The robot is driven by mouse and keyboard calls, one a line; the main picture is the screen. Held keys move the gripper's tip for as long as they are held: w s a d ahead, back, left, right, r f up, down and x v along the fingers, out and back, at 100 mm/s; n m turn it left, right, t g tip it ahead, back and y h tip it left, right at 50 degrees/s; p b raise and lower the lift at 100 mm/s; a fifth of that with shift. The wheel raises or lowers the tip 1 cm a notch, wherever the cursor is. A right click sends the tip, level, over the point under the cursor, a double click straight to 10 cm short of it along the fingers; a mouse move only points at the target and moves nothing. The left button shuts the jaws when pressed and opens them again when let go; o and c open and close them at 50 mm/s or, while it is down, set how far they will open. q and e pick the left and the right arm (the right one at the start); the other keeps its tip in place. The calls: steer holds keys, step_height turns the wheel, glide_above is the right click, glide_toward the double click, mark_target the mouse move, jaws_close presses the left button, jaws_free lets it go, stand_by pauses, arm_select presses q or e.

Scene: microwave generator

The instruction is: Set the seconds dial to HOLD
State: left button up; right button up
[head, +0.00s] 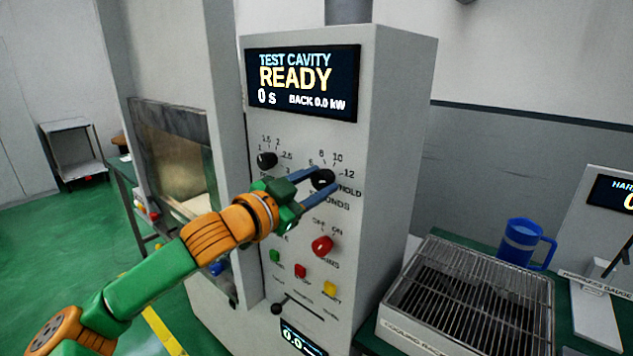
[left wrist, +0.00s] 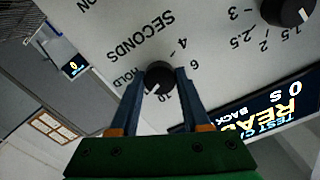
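The seconds dial (head: 323,179) is a round black knob at the right of the grey panel, with HOLD printed to its lower right. My left gripper (head: 316,186) reaches it from the lower left, one finger above and one below. In the left wrist view the dial (left wrist: 158,80) lies between the two blue fingertips, which appear to press its sides. Its white mark points to the lower left there, between 10 and HOLD; the exact setting is hard to read because a finger covers nearby print. My right gripper is not in view.
A second black dial (head: 266,160) is at the left. A red knob (head: 322,246), small buttons and a lever (head: 277,308) lie below. The display (head: 303,83) reads READY, 0 s. A cooling rack (head: 470,300) and blue mug (head: 526,243) stand right.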

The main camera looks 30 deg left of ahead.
arm_select(q)
jaws_close()
steer(key=shift+m, duration=0.4)
steer(key=m, duration=0.3)
steer(key=shift+m, duration=0.3)
steer(key=m, duration=0.4)
steer(key=shift+m, duration=0.5)
steer(key=o, duration=1)
jaws_free()
